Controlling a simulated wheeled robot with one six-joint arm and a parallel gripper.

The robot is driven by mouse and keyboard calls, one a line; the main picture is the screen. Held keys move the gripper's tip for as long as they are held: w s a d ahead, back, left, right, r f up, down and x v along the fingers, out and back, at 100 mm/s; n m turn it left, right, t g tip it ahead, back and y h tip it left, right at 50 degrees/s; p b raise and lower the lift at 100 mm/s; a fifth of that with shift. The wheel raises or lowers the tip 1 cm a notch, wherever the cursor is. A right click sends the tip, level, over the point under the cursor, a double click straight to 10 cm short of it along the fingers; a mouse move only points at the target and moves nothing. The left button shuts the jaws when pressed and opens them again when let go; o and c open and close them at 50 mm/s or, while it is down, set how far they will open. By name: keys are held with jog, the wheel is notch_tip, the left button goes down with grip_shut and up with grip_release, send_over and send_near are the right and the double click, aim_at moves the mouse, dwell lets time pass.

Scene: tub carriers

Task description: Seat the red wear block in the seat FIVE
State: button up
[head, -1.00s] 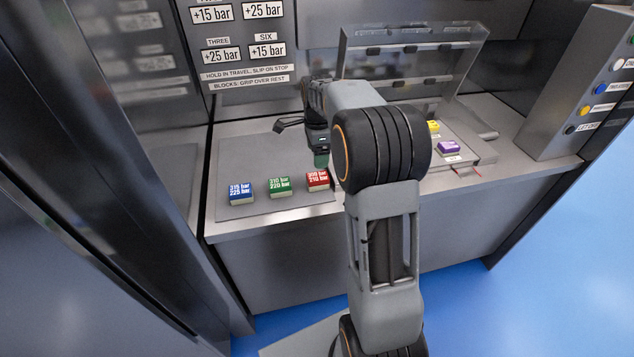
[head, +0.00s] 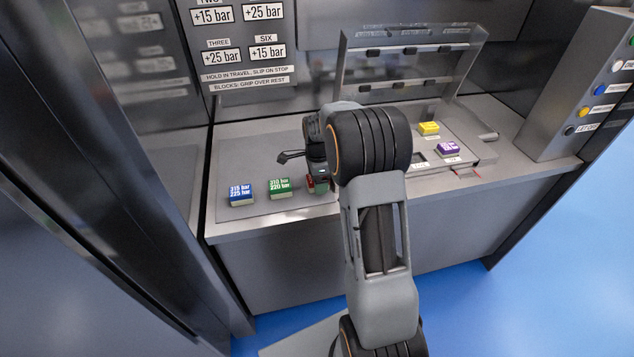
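The red wear block (head: 311,186) sits on the grey counter, right of a green block (head: 279,187) and a blue block (head: 240,194). My gripper (head: 318,182) is down at the red block and hides most of it. Whether the fingers are closed on it cannot be seen. The seats are in a grey carrier (head: 481,160) to the right, partly behind my arm. A dark empty opening (head: 418,156) shows there, left of a purple block (head: 448,149); its small label is too blurred to read for certain.
A yellow block (head: 429,128) sits at the back of the carrier. A clear raised cover (head: 415,65) stands behind it. A grey box with coloured buttons (head: 583,112) stands at the far right. A sign panel (head: 240,50) is on the back left wall.

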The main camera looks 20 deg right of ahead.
jog(key=c, duration=1)
jog(key=shift+c, duration=0.2)
jog(key=shift+r, duration=0.15)
